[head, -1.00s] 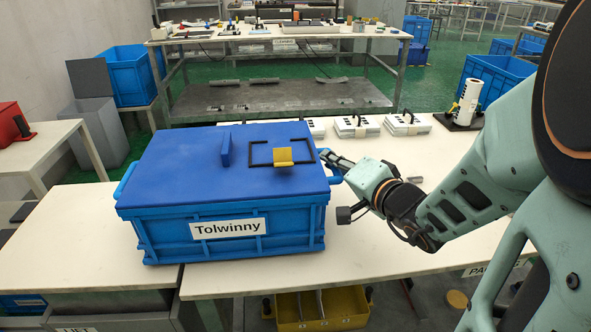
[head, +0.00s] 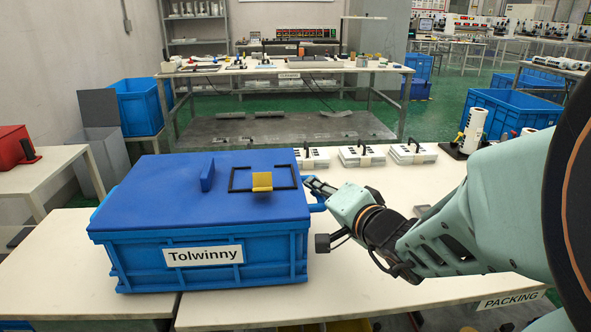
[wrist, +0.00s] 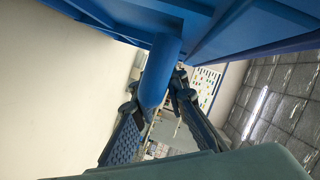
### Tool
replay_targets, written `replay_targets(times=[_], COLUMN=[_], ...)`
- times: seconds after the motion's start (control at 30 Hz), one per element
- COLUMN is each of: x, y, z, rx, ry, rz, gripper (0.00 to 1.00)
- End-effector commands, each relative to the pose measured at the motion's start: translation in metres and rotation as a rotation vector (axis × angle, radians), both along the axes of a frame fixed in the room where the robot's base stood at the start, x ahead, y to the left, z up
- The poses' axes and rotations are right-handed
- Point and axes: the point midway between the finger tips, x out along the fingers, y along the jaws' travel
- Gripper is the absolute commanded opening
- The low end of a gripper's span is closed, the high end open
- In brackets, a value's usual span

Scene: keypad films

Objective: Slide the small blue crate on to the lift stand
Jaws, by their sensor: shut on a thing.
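The blue crate (head: 205,265), with a flat blue lid and a "Tolwinny" label, sits upright across the seam between two white tops. Its left part rests on the left top, the lift stand (head: 60,292). Its larger right part rests on the packing table (head: 420,288). My gripper (head: 318,188) is at the crate's right side, shut on its blue end handle (head: 315,204). In the wrist view, the handle (wrist: 161,70) lies between the fingers of my gripper (wrist: 157,106). The crate's underside and far end are mostly hidden.
Several white packs (head: 362,156) stand along the packing table's back edge, with a paper roll (head: 473,124) farther right. A side table (head: 50,168) with a red box (head: 14,147) stands at left. The lift stand's top left of the crate is clear.

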Motion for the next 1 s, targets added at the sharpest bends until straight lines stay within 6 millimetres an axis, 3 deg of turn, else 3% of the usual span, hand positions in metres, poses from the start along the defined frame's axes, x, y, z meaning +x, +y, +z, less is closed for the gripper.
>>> replay_targets(times=[0.53, 1.0], x=[-0.004, -0.005], y=[0.010, 0.036], z=[0.002, 0.001], rx=[-0.014, -0.015], ry=[-0.004, -0.005], rz=[0.007, 0.014], gripper=[0.00, 0.00])
